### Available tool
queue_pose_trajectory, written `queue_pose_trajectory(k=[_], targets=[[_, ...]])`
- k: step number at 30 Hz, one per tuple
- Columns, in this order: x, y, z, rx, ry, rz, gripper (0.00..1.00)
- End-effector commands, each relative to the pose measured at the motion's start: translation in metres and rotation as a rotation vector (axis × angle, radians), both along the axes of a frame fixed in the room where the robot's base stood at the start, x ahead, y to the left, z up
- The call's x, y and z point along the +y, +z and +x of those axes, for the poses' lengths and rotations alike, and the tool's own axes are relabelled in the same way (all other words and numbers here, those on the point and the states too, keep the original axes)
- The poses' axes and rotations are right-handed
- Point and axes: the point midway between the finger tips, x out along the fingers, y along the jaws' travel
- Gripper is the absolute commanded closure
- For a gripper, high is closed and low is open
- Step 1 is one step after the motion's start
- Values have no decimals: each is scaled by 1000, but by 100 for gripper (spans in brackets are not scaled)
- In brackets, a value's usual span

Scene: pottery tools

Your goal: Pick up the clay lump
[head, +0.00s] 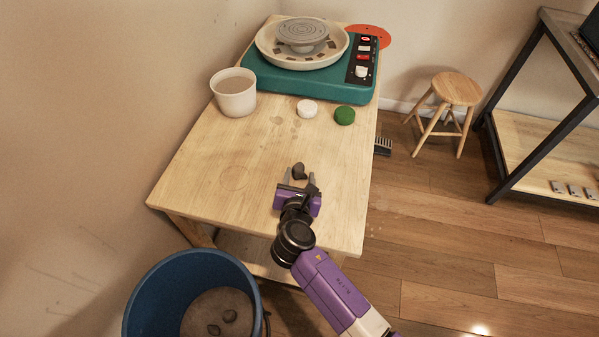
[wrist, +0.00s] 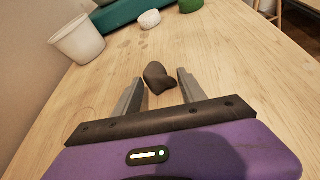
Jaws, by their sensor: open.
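A dark grey-brown clay lump (head: 299,171) lies on the wooden table (head: 232,150) toward its near end. In the wrist view the clay lump (wrist: 158,78) sits just ahead of and partly between my fingertips. My gripper (head: 298,178) is open, its two grey fingers low over the table, one to each side of the lump's near part. It also shows in the wrist view (wrist: 157,88). A gap shows between the lump and each finger. Nothing is held.
A cream cup (head: 234,98), a white round piece (head: 307,109) and a green one (head: 345,115) stand farther back, before the teal pottery wheel (head: 312,75). A blue bucket (head: 150,300) with dark lumps is on the floor. A stool (head: 456,90) stands right. The table's middle is clear.

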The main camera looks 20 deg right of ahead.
Motion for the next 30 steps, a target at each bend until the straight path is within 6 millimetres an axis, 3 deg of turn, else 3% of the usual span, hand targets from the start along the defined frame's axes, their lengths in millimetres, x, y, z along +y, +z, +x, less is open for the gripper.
queue_pose_trajectory(k=[9,16,25,30], targets=[[-2,-2,4,-1,2,1,54],[-1,-2,4,0,2,1,99],[-1,0,4,-1,1,1,100],[-2,11,4,-2,0,1,100]])
